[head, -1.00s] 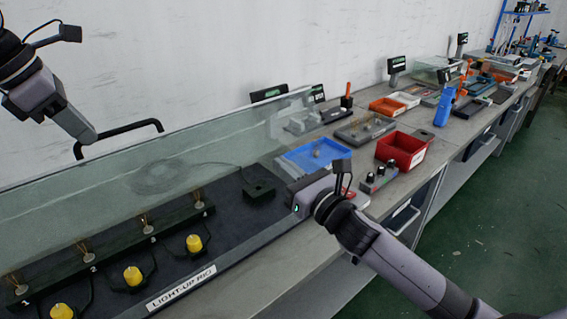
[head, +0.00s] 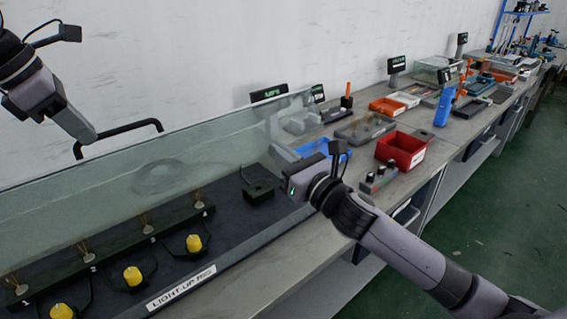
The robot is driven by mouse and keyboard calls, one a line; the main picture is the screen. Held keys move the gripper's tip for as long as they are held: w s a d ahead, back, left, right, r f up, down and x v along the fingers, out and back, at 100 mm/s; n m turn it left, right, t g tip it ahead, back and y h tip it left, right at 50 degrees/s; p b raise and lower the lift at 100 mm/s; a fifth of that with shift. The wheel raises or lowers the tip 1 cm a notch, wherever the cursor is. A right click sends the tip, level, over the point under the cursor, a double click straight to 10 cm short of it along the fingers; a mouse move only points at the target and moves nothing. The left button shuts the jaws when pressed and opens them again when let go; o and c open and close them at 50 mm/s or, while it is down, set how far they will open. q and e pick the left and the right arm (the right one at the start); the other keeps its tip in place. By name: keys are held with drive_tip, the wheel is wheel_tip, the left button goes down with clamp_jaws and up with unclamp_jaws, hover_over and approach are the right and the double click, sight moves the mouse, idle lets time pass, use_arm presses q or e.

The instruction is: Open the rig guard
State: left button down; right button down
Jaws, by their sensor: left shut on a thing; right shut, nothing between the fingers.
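The rig guard (head: 150,170) is a clear glass panel standing raised along the back of the rig, its top edge sloping up to the right. Its black bar handle (head: 125,129) is on the top edge. My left gripper (head: 88,136) is at the handle's left end, shut on the handle; its fingertips are small and partly hard to make out. My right gripper (head: 290,182) is shut and empty near the rig's right end, apart from the guard's handle; its fingers are mostly hidden behind its own hand. The dark rig base (head: 225,245) carries a "LIGHT-UP RIG" label.
Yellow buttons (head: 133,276) and numbered posts with brass pins (head: 146,222) line the rig. A small black block (head: 258,191) sits at its right. Beyond are a blue tray (head: 318,148), a red bin (head: 401,150) and more stations. The grey bench edge is clear in front.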

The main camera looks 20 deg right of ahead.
use_arm(q)
drive_tip(key=shift+w+a+f, duration=0.2)
drive_tip(key=shift+a+f, duration=0.1)
drive_tip(key=shift+f, duration=0.15)
drive_tip(key=c, duration=1.4)
unclamp_jaws()
drive_tip(key=shift+o, duration=1.2)
drive_tip(key=shift+w+f, duration=0.1)
drive_tip(key=shift+w, duration=0.15)
drive_tip(key=shift+s+d, duration=0.1)
drive_tip(key=shift+s, duration=0.05)
drive_tip(key=shift+r, duration=0.2)
